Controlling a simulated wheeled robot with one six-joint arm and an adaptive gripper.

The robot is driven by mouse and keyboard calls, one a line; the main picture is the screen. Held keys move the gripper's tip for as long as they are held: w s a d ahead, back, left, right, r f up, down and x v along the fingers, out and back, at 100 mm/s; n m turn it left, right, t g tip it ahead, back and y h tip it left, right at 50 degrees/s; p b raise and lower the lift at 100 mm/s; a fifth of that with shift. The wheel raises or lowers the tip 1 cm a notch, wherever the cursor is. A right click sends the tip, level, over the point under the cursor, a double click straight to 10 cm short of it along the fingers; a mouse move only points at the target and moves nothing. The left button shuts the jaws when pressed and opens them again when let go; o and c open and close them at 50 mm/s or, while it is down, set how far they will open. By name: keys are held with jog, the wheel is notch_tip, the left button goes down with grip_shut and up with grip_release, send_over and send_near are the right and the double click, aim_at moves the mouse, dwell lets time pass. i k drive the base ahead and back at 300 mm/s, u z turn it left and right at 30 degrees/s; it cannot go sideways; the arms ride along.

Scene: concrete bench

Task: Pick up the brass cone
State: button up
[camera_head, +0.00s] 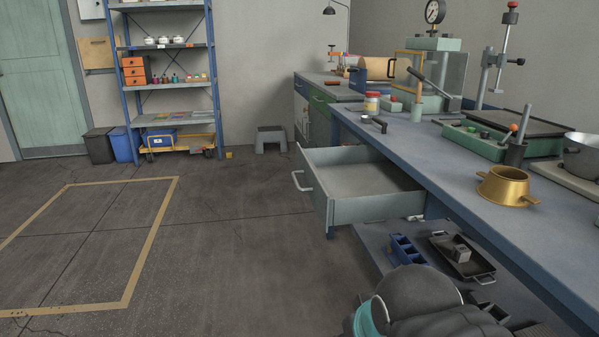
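Part of my own dark arm with a teal band shows at the bottom right, below the bench edge. My gripper's fingers do not show.
An open, empty drawer (362,181) juts out from the bench. The floor at left is clear.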

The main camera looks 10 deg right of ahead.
aim_at(505, 186)
jog(key=u, duration=1.15)
jog(key=i, duration=1.85)
jog(key=z, duration=3.1)
